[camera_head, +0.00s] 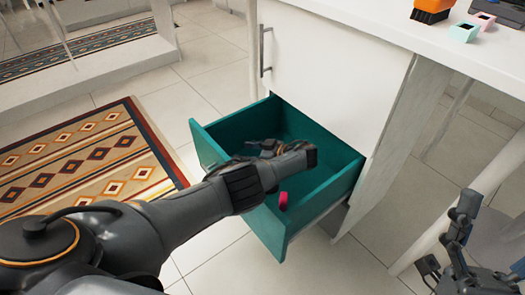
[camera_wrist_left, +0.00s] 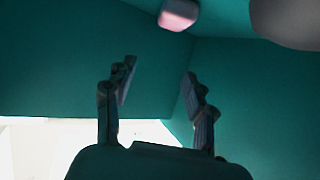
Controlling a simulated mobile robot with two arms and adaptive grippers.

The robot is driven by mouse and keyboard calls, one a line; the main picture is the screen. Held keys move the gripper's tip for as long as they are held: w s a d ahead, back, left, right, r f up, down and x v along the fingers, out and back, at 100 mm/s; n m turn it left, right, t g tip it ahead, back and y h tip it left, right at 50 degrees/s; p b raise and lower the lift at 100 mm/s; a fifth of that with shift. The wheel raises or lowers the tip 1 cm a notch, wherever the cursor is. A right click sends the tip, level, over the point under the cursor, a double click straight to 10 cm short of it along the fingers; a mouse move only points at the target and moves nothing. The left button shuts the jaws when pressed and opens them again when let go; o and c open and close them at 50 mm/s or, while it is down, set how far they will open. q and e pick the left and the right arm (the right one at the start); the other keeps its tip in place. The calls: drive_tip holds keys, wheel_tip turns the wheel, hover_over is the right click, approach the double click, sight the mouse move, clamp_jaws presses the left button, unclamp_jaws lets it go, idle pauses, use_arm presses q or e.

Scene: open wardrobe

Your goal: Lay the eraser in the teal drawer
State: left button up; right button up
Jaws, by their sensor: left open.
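The teal drawer (camera_head: 212,148) is pulled out of the white cabinet. A small pink-red block, seemingly the eraser (camera_head: 283,201), is inside it near the front right wall. It also shows as a pink block in the left wrist view (camera_wrist_left: 178,14), apart from the fingers. My left arm reaches over the drawer, and my left gripper (camera_wrist_left: 160,72) is open and empty inside it. In the head view the arm hides much of that gripper and part of the drawer floor. My right gripper (camera_head: 462,225) is at the lower right, away from the drawer; its finger opening is unclear.
The white cabinet door (camera_head: 325,75) with a metal handle (camera_head: 264,50) is above the drawer. An orange-and-black item (camera_head: 431,10) and small pink and mint blocks (camera_head: 464,32) are on the white top. A patterned rug (camera_head: 85,165) lies on the tiled floor at left.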

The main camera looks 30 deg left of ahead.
use_arm(q)
drive_tip(key=v, duration=0.7)
drive_tip(key=shift+d+p, duration=0.3)
use_arm(e)
drive_tip(key=shift+w+a+f+g+h, duration=0.15)
drive_tip(key=shift+w+f+g+h, duration=0.15)
drive_tip(key=shift+w+f+g, duration=0.45)
drive_tip(key=shift+w+a+f+g+h, duration=0.1)
drive_tip(key=shift+w+f+g+h, duration=0.2)
drive_tip(key=shift+w+f+g, duration=0.45)
use_arm(q)
drive_tip(key=shift+r, duration=0.15)
use_arm(e)
drive_tip(key=shift+w+r+t, duration=0.15)
drive_tip(key=shift+t, duration=0.15)
